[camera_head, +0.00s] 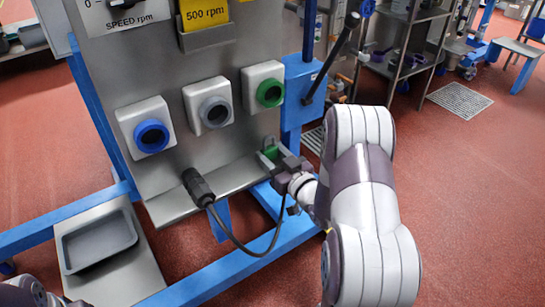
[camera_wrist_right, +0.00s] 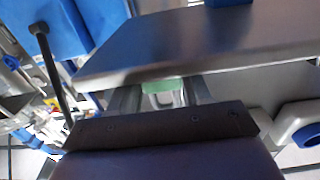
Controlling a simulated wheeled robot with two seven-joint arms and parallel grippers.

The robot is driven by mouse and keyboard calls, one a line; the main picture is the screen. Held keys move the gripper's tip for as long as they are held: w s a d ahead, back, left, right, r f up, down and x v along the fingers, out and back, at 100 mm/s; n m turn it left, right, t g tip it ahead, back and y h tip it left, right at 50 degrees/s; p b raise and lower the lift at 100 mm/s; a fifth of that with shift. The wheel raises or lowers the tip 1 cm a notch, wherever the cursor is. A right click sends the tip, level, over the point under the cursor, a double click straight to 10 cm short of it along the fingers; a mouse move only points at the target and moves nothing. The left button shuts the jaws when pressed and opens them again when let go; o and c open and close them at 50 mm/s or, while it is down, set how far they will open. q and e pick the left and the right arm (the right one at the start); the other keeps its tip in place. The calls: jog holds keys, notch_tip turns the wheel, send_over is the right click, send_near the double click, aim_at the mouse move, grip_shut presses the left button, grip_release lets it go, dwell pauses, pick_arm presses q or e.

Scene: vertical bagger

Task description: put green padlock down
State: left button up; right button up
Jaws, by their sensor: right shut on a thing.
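My right gripper (camera_head: 271,154) is shut on the green padlock (camera_head: 271,152) at the right end of the steel ledge (camera_head: 215,182) below the panel. In the right wrist view, the pale green padlock (camera_wrist_right: 160,85) shows between the two grey fingers (camera_wrist_right: 162,97), close to the edge of a steel plate (camera_wrist_right: 200,45). The gripper hides part of the padlock, and I cannot tell whether the padlock touches the ledge. Part of my left arm's end (camera_head: 30,291) shows at the bottom left corner; its fingers cannot be made out.
The panel carries blue (camera_head: 151,136), grey (camera_head: 215,112) and green (camera_head: 270,93) round controls. A black plug (camera_head: 197,186) with a cable hangs left of my right gripper. An empty-looking grey tray (camera_head: 99,243) lies at lower left. Blue frame bars (camera_head: 240,262) run in front.

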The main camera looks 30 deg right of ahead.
jog(key=o, duration=0.9)
jog(key=shift+o, duration=0.2)
jog(key=shift+r, duration=0.15)
jog(key=s+p, duration=0.4)
jog(key=s, duration=0.8)
jog(key=w+a+f+g+h, duration=0.2)
jog(key=w+a+f+g, duration=0.15)
jog(key=g, duration=0.65)
jog(key=s+a+r+g, duration=0.2)
jog(key=s+a+g, duration=0.4)
jog(key=s+a, duration=0.4)
jog(key=shift+s+m+g+y, duration=0.3)
jog(key=shift+s+y, duration=0.1)
jog(key=shift+s, duration=0.4)
